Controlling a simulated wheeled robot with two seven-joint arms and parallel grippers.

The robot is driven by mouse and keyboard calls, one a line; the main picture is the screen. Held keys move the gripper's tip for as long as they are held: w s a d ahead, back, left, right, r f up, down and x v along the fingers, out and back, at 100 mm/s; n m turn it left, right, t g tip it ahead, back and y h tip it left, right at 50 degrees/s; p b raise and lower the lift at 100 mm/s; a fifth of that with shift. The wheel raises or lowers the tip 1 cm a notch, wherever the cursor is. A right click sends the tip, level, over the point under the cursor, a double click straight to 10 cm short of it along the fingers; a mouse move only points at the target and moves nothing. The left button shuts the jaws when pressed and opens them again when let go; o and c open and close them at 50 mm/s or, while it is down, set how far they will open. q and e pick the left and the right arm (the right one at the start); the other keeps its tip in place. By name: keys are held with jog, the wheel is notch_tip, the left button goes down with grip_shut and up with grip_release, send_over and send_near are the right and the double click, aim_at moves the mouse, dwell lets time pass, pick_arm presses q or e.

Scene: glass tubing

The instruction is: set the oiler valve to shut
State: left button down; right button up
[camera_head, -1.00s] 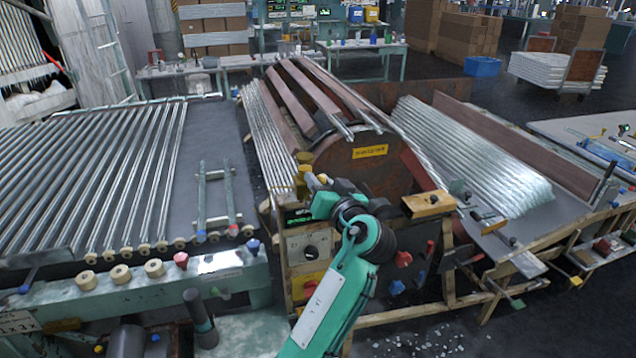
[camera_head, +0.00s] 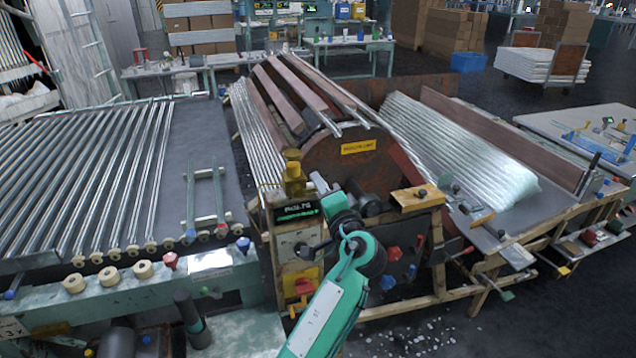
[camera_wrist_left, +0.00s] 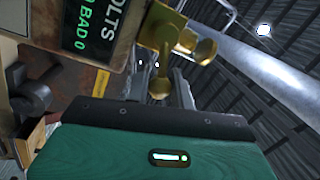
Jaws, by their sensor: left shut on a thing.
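The brass oiler (camera_head: 293,178) stands on top of the machine's control post, above a small lit display. In the left wrist view its brass valve parts (camera_wrist_left: 165,42) show close up, with a small brass knob end (camera_wrist_left: 160,85) beyond my green gripper body. My left gripper (camera_head: 319,183) is just right of the oiler in the head view, its arm reaching up from the bottom. It is shut on the brass valve handle; the exact contact is partly hidden by the gripper body. I cannot read the valve's setting. My right gripper is not in view.
The lit display (camera_head: 297,211), a black rotary knob (camera_head: 303,251) and a red knob (camera_head: 304,286) sit below the oiler. A rusty drum housing (camera_head: 365,160) stands behind. A roller table (camera_head: 80,180) lies left; glass tubes (camera_head: 460,150) lie right.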

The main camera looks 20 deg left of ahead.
pick_arm(q)
jog(key=shift+d+f+m+t+p, duration=0.1)
jog(key=shift+f+m+t+p, duration=0.15)
jog(key=shift+m, duration=0.55)
jog(key=shift+f+m+t+p, duration=0.15)
jog(key=shift+f+m, duration=0.15)
jog(key=shift+m, duration=0.5)
jog(key=shift+f+m, duration=0.1)
jog(key=shift+m, duration=0.2)
jog(key=shift+h, duration=0.4)
jog(key=c, duration=1.2)
grip_release()
jog(key=shift+c, duration=0.2)
jog(key=shift+f, duration=0.1)
